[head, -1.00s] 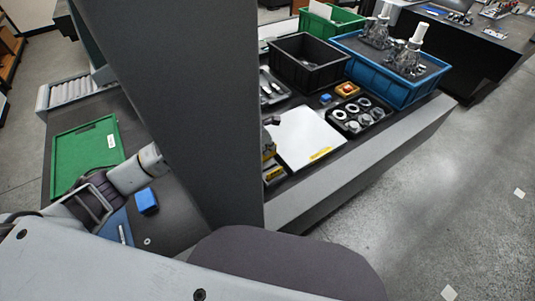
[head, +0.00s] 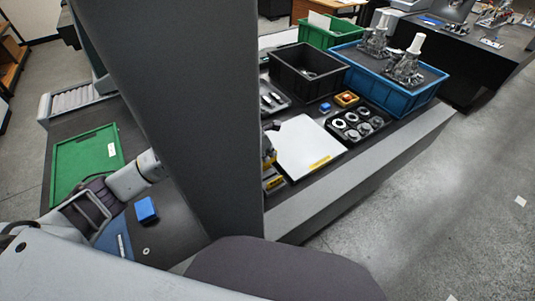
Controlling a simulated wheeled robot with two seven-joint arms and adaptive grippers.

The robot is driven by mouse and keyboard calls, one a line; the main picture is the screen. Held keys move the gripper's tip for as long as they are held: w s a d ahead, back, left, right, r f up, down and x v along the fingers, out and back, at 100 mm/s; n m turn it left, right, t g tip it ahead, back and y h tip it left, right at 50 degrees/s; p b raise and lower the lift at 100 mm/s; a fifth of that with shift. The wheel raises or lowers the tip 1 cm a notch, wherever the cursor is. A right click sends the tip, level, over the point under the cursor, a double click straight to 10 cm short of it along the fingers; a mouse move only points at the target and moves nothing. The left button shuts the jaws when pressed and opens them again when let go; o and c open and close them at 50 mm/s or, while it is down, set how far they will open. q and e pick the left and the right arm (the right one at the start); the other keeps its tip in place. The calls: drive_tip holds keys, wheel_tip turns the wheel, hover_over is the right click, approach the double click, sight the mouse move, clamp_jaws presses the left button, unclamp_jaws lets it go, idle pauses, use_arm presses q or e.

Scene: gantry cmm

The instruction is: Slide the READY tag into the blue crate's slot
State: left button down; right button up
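The blue crate (head: 392,92) stands at the back right of the bench, with grey metal parts and white-topped pieces on a dark insert. I cannot make out its slot. My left arm passes behind a broad dark grey shape close to the camera. Part of what looks like my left gripper (head: 267,143) shows at that shape's right edge, by the white board, well short of the crate. Its fingers are mostly hidden. Yellow shows by it, but I cannot tell whether it is the READY tag or is held. My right gripper is out of view.
A white board (head: 303,143) with a yellow label lies on the bench. A green crate (head: 318,36) stands behind. A green tray (head: 80,165) and blue block (head: 146,209) are left.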

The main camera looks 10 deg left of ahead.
use_arm(q)
drive_tip(key=shift+r+p, duration=0.3)
drive_tip(key=shift+r, duration=0.7)
drive_tip(key=shift+r+p, duration=0.55)
drive_tip(key=shift+r, duration=0.35)
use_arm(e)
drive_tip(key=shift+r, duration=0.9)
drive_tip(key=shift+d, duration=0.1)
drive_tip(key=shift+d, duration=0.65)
